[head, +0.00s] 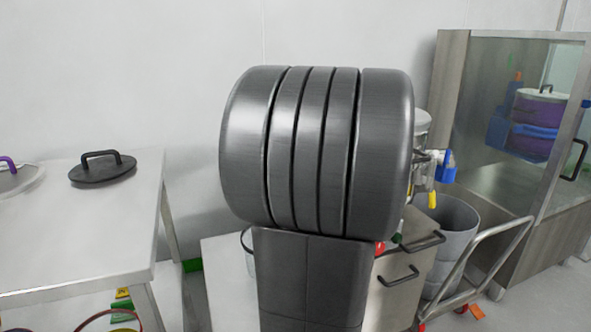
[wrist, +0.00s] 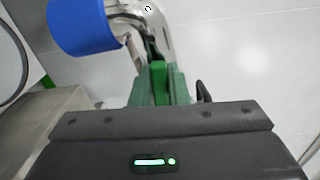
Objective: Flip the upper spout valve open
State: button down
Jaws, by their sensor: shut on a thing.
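In the wrist view, my gripper (wrist: 158,88) shows as a dark body with green parts at its front. It is shut on what looks like the green valve handle (wrist: 155,48), at the foot of a shiny metal spout (wrist: 153,22). The exact contact is hard to see. A blue cylinder (wrist: 80,24) joins the spout at upper left. In the head view, my own arm covers the gripper and most of the spout. Part of a metal vessel (head: 421,128) with a blue part (head: 446,165) and a yellow part (head: 432,200) shows at its right.
A white table (head: 85,235) with a dark lid (head: 103,170) stands at left. A cabinet with black handles (head: 400,278), a grey bin (head: 447,222) and a cart rail (head: 480,240) are at right. A glass-fronted booth (head: 515,125) stands behind them.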

jog(key=shift+f+n+b, duration=0.2)
jog(key=shift+n+b, duration=0.5)
jog(key=shift+b, duration=0.05)
jog(key=c, duration=1.4)
grip_release()
jog(key=shift+s, duration=0.1)
jog(key=p+v, duration=0.1)
jog(key=v, duration=1.2)
jog(key=shift+s+p, duration=0.3)
jog(key=shift+p, duration=0.1)
jog(key=shift+w+d, duration=0.1)
jog(key=shift+w, duration=0.05)
jog(key=b+x, duration=0.2)
jog(key=x, duration=1.1)
jog(key=shift+w, duration=0.35)
jog(key=shift+s, duration=0.1)
